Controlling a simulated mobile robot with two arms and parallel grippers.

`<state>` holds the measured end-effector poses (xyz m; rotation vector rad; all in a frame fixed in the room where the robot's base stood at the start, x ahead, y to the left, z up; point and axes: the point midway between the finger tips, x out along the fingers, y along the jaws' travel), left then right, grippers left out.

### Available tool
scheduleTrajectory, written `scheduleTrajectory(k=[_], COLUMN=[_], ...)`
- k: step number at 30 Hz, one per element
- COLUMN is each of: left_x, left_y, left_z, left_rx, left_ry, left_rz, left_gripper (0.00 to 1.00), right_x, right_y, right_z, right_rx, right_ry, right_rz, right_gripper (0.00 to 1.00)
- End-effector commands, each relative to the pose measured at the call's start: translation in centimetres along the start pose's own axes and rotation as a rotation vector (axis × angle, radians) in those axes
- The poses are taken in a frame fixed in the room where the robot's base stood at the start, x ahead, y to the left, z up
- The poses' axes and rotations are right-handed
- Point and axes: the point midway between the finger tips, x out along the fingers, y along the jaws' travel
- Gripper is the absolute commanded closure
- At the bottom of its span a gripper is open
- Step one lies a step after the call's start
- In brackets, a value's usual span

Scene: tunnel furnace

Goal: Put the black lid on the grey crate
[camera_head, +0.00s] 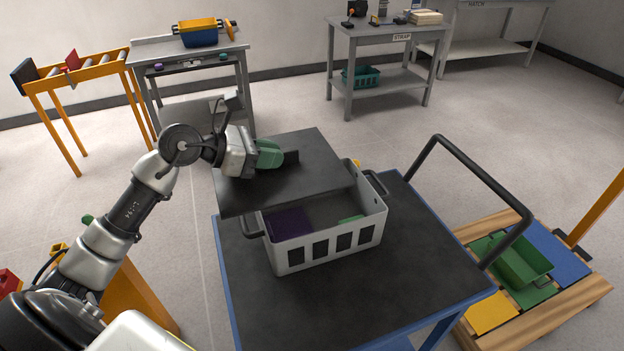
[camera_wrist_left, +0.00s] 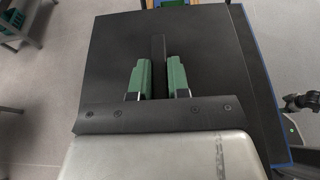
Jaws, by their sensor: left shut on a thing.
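The black lid (camera_head: 300,183) is a flat square plate with a raised bar handle. My left gripper (camera_head: 284,156) is shut on that handle and holds the lid, slightly tilted, above the back left part of the grey crate (camera_head: 328,246). The crate stands on a dark-topped blue cart and its front part is uncovered. Purple and green items show inside it; the lid hides the rest. In the left wrist view the green fingers (camera_wrist_left: 158,80) grip the handle from both sides and the lid (camera_wrist_left: 215,50) fills most of the picture.
The cart top (camera_head: 400,290) is bare in front and to the right of the crate. The cart's black push handle (camera_head: 480,170) rises at the right. A wooden pallet (camera_head: 560,300) with coloured pieces stands on the floor beyond it.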

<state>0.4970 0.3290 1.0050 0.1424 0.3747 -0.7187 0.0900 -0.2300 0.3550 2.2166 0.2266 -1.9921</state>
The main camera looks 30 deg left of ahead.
Motion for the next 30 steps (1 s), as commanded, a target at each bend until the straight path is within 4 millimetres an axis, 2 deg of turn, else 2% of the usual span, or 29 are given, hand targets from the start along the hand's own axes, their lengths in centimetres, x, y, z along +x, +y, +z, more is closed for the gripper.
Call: scheduleTrajectory(k=[1, 6, 10, 16, 21, 24, 30], left_x=[1.4, 5.8, 8.2, 9.6, 10.5, 10.8, 10.9], left_y=[-0.2, -0.8, -1.1, -1.3, -1.3, -1.2, -1.2], left_z=[0.3, -0.5, -1.0, -1.8, -4.2, -4.9, -5.1], left_rx=[-0.002, -0.005, -0.002, -0.001, -0.005, -0.002, 0.002], left_ry=[-0.006, -0.006, -0.004, -0.001, 0.0, -0.001, -0.001], left_rz=[-0.004, -0.002, -0.001, 0.0, -0.001, 0.0, 0.001], left_gripper=[1.0, 1.0, 1.0, 1.0, 1.0, 1.0, 1.0], right_x=[-0.7, -1.5, -1.7, -1.8, -1.9, -2.0, -1.9], right_y=[0.3, 0.8, 0.9, 0.8, 0.3, -0.1, -0.2], right_z=[0.5, 1.9, 1.7, 1.0, 0.7, 0.6, 0.6], right_rx=[-0.002, -0.004, -0.003, -0.002, 0.001, 0.004, 0.004], right_ry=[-0.008, -0.029, -0.029, -0.018, -0.013, -0.012, -0.011], right_rz=[0.004, 0.01, 0.011, 0.01, 0.003, -0.002, -0.003], right_gripper=[0.22, 0.22, 0.22, 0.22, 0.22, 0.22, 0.22])
